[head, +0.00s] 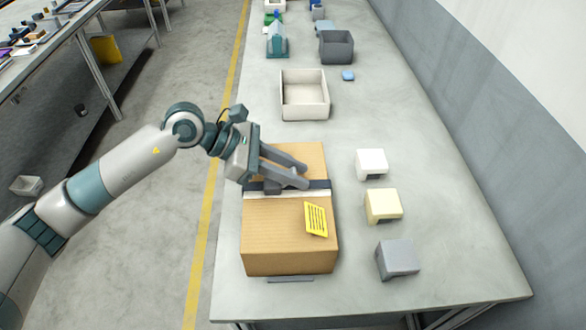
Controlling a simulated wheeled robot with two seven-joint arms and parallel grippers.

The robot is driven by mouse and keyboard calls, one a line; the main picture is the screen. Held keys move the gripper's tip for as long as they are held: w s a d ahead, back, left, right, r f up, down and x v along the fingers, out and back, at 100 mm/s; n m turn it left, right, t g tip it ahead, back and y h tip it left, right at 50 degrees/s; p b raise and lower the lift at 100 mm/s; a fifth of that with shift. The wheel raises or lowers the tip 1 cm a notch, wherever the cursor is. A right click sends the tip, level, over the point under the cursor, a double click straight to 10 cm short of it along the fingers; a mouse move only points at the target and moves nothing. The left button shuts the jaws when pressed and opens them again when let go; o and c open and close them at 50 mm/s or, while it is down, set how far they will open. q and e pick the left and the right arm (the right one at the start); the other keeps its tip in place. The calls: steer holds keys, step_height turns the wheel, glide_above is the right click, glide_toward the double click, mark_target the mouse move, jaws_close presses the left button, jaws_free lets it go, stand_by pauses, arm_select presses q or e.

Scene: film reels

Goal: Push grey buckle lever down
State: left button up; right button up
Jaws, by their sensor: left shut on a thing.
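A cardboard box (283,235) stands on the grey table, with a dark strap (318,185) running across its top. The grey buckle (272,188) sits on the strap near the box's left side, partly covered by my left gripper. My left gripper (303,176) reaches in from the left, low over the strap, its two fingers pointing right. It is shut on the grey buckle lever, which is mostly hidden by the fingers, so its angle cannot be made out. My right gripper is not in view.
A yellow label (316,219) is on the box. White (371,163), cream (383,205) and grey (397,259) blocks stand to the right. A pale open bin (304,112) is behind the box, with a dark grey bin (336,46) and blue piece (348,75) farther back.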

arm_select(q)
steer(key=o, duration=1.1)
steer(key=shift+c, duration=0.2)
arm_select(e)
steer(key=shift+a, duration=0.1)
arm_select(q)
steer(key=shift+a+r, duration=0.2)
steer(key=shift+a, duration=0.2)
steer(key=b+v, duration=0.3)
steer(key=v, duration=0.4)
steer(key=shift+f, duration=0.1)
steer(key=b+v, duration=0.2)
steer(key=v, duration=0.7)
steer(key=shift+a+r+b, duration=0.25)
steer(key=shift+b, duration=0.05)
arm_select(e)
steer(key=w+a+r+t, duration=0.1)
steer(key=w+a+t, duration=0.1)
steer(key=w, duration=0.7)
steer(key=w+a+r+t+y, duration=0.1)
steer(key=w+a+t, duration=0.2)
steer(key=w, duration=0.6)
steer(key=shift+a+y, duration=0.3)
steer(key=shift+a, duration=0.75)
